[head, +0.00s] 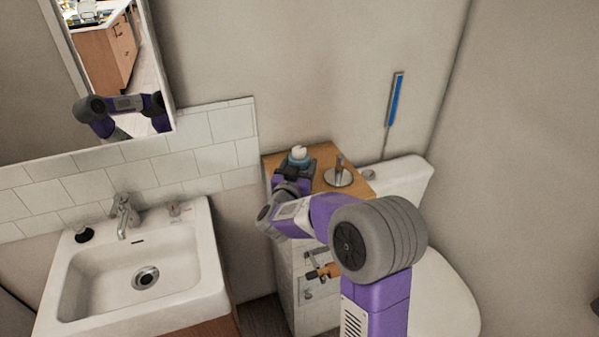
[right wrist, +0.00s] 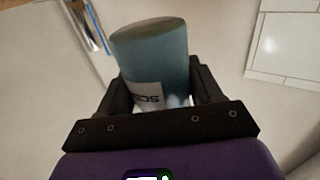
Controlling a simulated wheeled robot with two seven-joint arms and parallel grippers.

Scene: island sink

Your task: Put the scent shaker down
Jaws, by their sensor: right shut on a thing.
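The scent shaker (right wrist: 152,62) is a teal-blue cylinder with a white label, held between the fingers of my right gripper (right wrist: 155,95) in the right wrist view. In the head view, the shaker (head: 299,156) shows as a small item with a pale top just beyond my right gripper (head: 293,172). It is over the wooden top of the narrow cabinet (head: 279,159). I cannot tell whether its base touches the top. My left gripper is not in the head view.
A metal holder (head: 338,178) stands on the cabinet top to the right of the shaker. A white sink (head: 190,245) is at the left, with a dark-topped item (head: 84,234) on its rim. A toilet (head: 445,295) is at the right. A mirror hangs at upper left.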

